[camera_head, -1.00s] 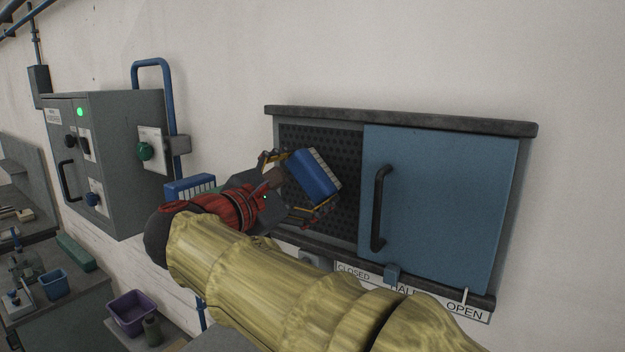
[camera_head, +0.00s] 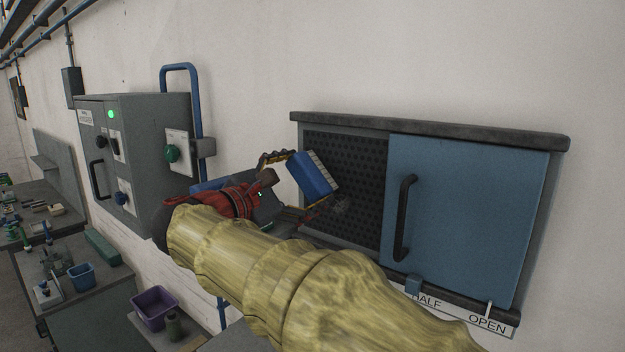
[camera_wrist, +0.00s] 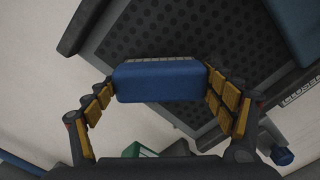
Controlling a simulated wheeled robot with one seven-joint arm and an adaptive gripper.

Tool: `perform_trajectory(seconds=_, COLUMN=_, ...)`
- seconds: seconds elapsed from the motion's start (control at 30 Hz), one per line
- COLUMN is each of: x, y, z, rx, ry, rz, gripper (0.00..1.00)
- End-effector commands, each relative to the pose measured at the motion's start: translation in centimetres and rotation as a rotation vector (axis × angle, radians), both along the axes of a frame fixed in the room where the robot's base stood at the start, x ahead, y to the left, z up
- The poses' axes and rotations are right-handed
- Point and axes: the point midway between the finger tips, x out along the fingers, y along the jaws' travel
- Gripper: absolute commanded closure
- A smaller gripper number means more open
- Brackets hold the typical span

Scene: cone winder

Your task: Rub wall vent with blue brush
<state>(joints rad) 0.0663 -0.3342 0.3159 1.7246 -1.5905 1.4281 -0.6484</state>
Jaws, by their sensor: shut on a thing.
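The wall vent (camera_head: 352,205) is a dark perforated panel in a frame, left of a blue sliding door (camera_head: 470,215) with a black handle. It also fills the upper middle of the wrist view (camera_wrist: 190,30). My gripper (camera_head: 296,188) is shut on the blue brush (camera_head: 313,174) in front of the vent's left part. In the wrist view the brush (camera_wrist: 158,82) sits between both yellow-padded fingers, its pale bristles toward the vent. A pale smudge shows on the vent just right of the gripper. Whether the bristles touch the vent cannot be told.
A grey control box (camera_head: 135,150) with a green light and a blue pipe loop (camera_head: 182,72) stand left of the vent. A purple bin (camera_head: 154,308) and a blue bin (camera_head: 81,277) are lower left. A label strip (camera_head: 488,323) runs under the door. The wall above is bare.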

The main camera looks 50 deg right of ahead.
Motion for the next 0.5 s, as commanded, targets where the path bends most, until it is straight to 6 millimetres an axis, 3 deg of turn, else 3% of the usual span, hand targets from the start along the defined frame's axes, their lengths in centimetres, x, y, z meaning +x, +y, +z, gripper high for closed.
perform_trajectory(seconds=0.17, x=1.22, y=0.17, z=0.08, rx=-0.001, ry=0.001, rz=0.001, gripper=0.37)
perform_trajectory(seconds=0.5, x=1.28, y=0.37, z=0.03, rx=0.000, ry=-0.001, rz=0.001, gripper=0.37)
